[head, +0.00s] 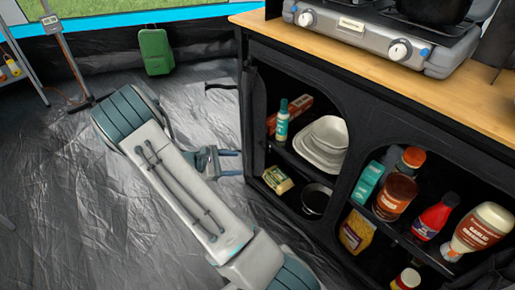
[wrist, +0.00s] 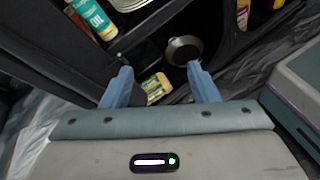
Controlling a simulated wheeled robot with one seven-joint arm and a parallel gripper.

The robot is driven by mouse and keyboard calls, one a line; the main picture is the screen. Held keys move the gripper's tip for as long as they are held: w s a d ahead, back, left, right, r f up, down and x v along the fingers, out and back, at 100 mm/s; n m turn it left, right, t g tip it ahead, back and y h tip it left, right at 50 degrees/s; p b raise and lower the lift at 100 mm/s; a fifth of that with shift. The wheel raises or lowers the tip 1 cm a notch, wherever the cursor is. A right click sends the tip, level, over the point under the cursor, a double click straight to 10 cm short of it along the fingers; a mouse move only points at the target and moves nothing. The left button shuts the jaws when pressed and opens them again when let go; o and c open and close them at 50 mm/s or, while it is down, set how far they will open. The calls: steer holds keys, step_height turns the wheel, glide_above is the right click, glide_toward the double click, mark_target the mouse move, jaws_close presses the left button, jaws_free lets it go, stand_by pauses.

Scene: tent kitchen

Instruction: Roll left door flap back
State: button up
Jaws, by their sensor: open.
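The black fabric cabinet (head: 345,160) has two open compartments. A strip of dark fabric, seemingly the left door flap (head: 257,105), runs along the left edge of the left opening. I cannot tell whether it is rolled or loose. A thin dark piece sticks out from the cabinet's left side above my gripper. My gripper (head: 236,163) is open and empty, low in front of the cabinet's left side, its fingers pointing toward it. In the wrist view my gripper (wrist: 159,72) has its blue fingers spread apart, with the left compartment's contents beyond them.
The left compartment holds a teal-capped bottle (head: 282,120), white dishes (head: 323,143), a yellow-green box (head: 277,180) and a dark pan (head: 316,198). The right compartment holds sauce bottles and jars. A stove (head: 380,30) stands on the wooden top (head: 300,40). A green case (head: 156,52) stands behind.

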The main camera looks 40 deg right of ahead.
mark_target(260, 146)
steer(key=w+d+f+n+t+h, duration=0.3)
steer(key=w+f+n+t+h, duration=0.2)
steer(key=w+f+n, duration=0.3)
steer(key=d+b, duration=0.1)
steer(key=d, duration=0.3)
steer(key=d+b, duration=0.1)
steer(key=d, duration=0.3)
steer(key=d+f+b, duration=0.1)
steer(key=d, duration=0.3)
steer(key=shift+s+d+b, duration=0.2)
steer(key=shift+s+b, duration=0.05)
steer(key=shift+b, duration=0.15)
steer(key=shift+d, duration=0.7)
jaws_close()
steer(key=w, duration=0.2)
steer(key=shift+w, duration=0.3)
jaws_free()
steer(key=shift+a, duration=0.1)
